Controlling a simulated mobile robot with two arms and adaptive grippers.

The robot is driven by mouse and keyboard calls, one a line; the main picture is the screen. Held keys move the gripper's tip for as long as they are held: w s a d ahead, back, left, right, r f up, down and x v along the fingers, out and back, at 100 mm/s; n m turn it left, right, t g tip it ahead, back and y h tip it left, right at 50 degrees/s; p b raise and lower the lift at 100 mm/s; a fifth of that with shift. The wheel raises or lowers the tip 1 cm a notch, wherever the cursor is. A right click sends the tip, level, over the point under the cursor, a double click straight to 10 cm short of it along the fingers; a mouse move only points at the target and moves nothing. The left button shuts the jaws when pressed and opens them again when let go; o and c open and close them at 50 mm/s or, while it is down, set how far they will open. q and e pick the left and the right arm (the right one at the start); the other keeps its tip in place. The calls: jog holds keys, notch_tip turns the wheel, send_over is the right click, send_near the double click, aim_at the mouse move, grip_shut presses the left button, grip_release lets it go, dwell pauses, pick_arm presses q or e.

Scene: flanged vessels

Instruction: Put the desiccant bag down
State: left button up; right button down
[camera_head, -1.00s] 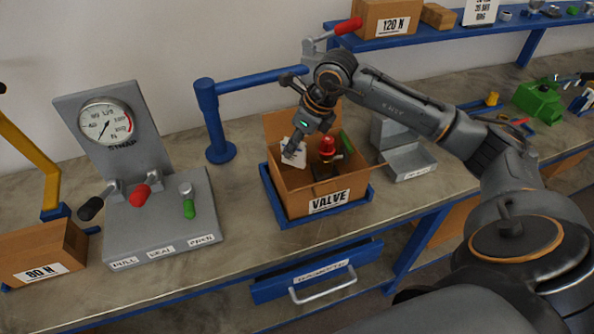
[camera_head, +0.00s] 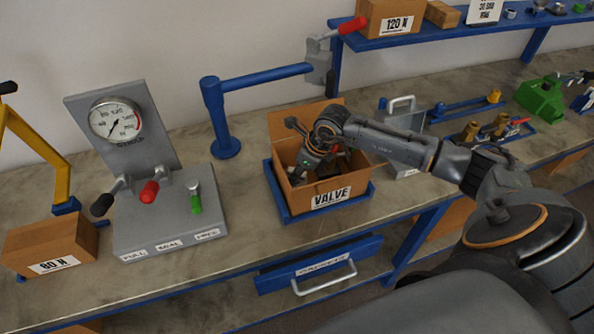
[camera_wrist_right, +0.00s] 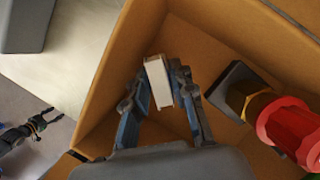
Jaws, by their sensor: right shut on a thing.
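The desiccant bag (camera_wrist_right: 158,82) is a small white block held between the fingertips of my right gripper (camera_wrist_right: 160,85) in the right wrist view. The gripper is shut on it, inside the open cardboard box labelled VALVE (camera_head: 330,199). In the head view my right gripper (camera_head: 304,172) is down in the box and the bag is hidden. The valve with a red cap (camera_wrist_right: 288,124) is in the box beside the gripper. Whether the bag touches the box floor is unclear. My left gripper (camera_wrist_right: 44,121) shows small at the left of the wrist view, open and empty, outside the box.
The box stands in a blue tray (camera_head: 281,206). A grey gauge console (camera_head: 165,220) with levers stands to its left, and a blue post (camera_head: 220,125) with an arm behind it. A grey metal container (camera_head: 405,120) is to the right.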

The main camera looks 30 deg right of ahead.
jog(key=shift+f, duration=0.15)
jog(key=c, duration=1.4)
grip_release()
jog(key=shift+r, duration=0.2)
jog(key=b+v, duration=0.3)
jog(key=v, duration=0.9)
jog(key=shift+b, duration=0.4)
jog(key=shift+w, duration=0.1)
